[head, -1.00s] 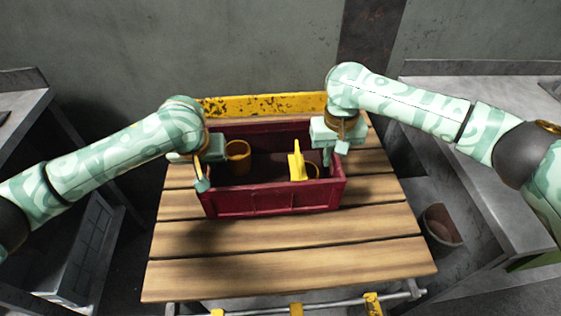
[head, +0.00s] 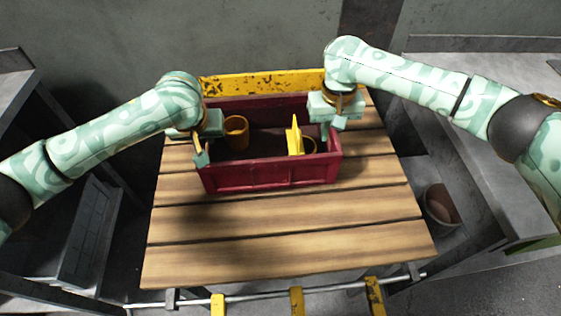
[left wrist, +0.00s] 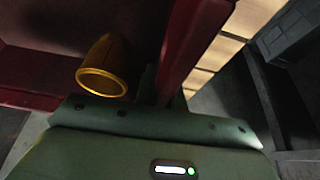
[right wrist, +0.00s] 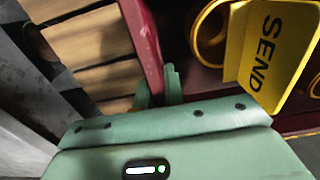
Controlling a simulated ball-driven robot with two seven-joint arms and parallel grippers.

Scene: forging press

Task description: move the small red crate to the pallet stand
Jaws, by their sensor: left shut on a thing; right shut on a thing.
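The small red crate (head: 270,176) is over the slatted wooden top of the pallet stand (head: 285,235), towards its back. I cannot tell whether its bottom touches the slats. My left gripper (head: 200,150) is shut on the crate's left end wall, which also shows in the left wrist view (left wrist: 192,45). My right gripper (head: 328,132) is shut on the right end wall, also seen in the right wrist view (right wrist: 143,45). Inside the crate are an orange-yellow cup (head: 236,134), a yellow sign reading SEND (right wrist: 268,45) and another ring-shaped yellow item (right wrist: 207,35).
A worn yellow board (head: 260,85) stands along the stand's back edge. A metal rail (head: 255,292) with yellow pieces runs along its front. A grey bench (head: 490,130) stands at the right, with a bucket (head: 440,205) beside it. The front slats are clear.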

